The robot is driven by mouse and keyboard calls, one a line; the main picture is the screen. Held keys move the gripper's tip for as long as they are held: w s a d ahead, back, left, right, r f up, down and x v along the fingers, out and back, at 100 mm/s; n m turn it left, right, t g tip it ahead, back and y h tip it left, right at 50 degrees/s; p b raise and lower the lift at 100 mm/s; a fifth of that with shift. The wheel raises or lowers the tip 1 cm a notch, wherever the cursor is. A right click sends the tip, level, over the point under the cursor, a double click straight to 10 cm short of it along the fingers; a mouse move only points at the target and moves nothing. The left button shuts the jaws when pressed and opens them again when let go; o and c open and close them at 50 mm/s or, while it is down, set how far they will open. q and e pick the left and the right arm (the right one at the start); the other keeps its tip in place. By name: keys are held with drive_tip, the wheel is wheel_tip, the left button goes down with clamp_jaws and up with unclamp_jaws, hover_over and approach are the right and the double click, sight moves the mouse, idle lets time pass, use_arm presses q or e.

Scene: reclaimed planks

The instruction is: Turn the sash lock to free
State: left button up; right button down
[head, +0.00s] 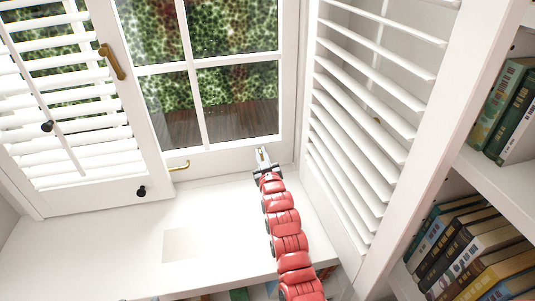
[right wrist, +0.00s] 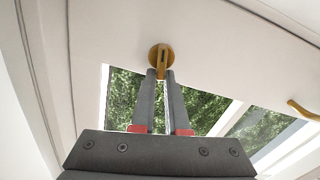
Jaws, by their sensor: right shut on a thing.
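The sash lock (right wrist: 154,56) is a round brass piece with a short upright lever on the white window frame, in the right wrist view. My right gripper (right wrist: 161,73) has its fingertips close together on the lever of the lock, shut on it. In the head view my right gripper (head: 263,158) is at the lower right corner of the window, at the end of my red arm, and the lock is hidden there. My left gripper is in neither view.
A brass handle (head: 179,166) sits on the bottom rail, left of my gripper. Another brass handle (head: 111,62) is higher on the left. White louvred shutters (head: 350,130) stand close on the right, others (head: 75,130) on the left. A bookshelf (head: 502,185) is at far right.

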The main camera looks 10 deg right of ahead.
drive_tip(key=n, duration=0.5)
drive_tip(key=a+n, duration=0.1)
drive_tip(key=n, duration=0.2)
drive_tip(key=shift+f, duration=0.2)
drive_tip(key=n, duration=0.5)
drive_tip(key=shift+a+f+n+p, duration=0.1)
drive_tip(key=shift+f+n+p, duration=0.2)
drive_tip(key=shift+n, duration=0.1)
drive_tip(key=shift+f+n, duration=0.2)
drive_tip(key=shift+n, duration=0.6)
drive_tip(key=c, duration=1.3)
unclamp_jaws()
drive_tip(key=shift+c, duration=0.2)
drive_tip(key=o, duration=0.4)
drive_tip(key=shift+d, duration=0.3)
drive_tip(key=shift+a+f, duration=0.1)
drive_tip(key=shift+a, duration=0.05)
